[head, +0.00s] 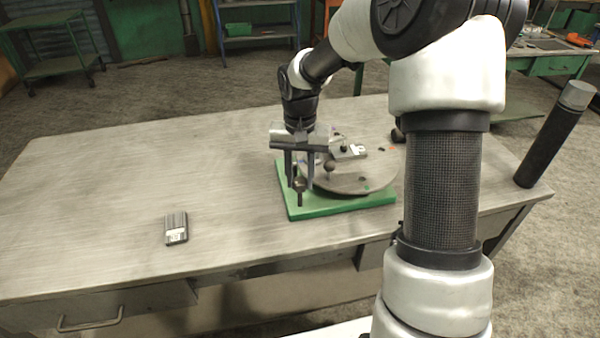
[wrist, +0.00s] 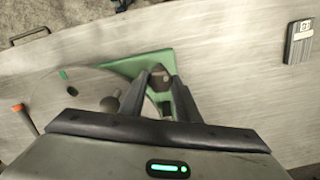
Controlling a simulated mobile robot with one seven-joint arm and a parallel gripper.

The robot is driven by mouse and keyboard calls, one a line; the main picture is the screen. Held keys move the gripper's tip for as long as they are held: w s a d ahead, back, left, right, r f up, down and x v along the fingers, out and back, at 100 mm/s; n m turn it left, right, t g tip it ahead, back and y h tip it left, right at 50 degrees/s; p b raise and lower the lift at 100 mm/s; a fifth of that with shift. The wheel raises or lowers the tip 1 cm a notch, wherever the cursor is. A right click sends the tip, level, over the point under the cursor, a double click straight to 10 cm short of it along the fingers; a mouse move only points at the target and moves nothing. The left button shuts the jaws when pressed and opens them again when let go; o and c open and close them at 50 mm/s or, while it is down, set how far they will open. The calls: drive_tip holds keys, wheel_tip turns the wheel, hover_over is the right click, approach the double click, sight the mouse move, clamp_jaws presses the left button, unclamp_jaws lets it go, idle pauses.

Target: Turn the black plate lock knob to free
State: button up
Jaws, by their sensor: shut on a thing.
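The black plate lock knob (head: 299,184) stands at the front left of the green base (head: 345,205), beside the round grey plate (head: 372,182). My gripper (head: 299,187) reaches down from above with a finger on either side of the knob and is shut on it. In the wrist view the knob (wrist: 160,76) shows between my fingertips (wrist: 165,80), partly hidden by them. The grey plate (wrist: 92,85) carries small coloured marks. I cannot read the knob's turned position.
A second dark round knob (head: 329,166) and a small metal block (head: 350,152) sit on the plate close to my fingers. A dark grey ribbed box (head: 176,228) lies on the table (head: 110,190) at the left. Most of the table's left side is clear.

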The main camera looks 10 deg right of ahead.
drive_tip(key=n+p, duration=0.2)
drive_tip(key=n, duration=0.4)
drive_tip(key=shift+r, duration=0.1)
drive_tip(key=n+p, duration=0.3)
drive_tip(key=n, duration=0.3)
drive_tip(key=shift+n, duration=0.4)
drive_tip(key=o, duration=1)
drive_tip(key=shift+o, duration=0.2)
wheel_tip(320, 180, up, 17)
drive_tip(key=shift+r+p, duration=0.15)
drive_tip(key=shift+p, duration=0.3)
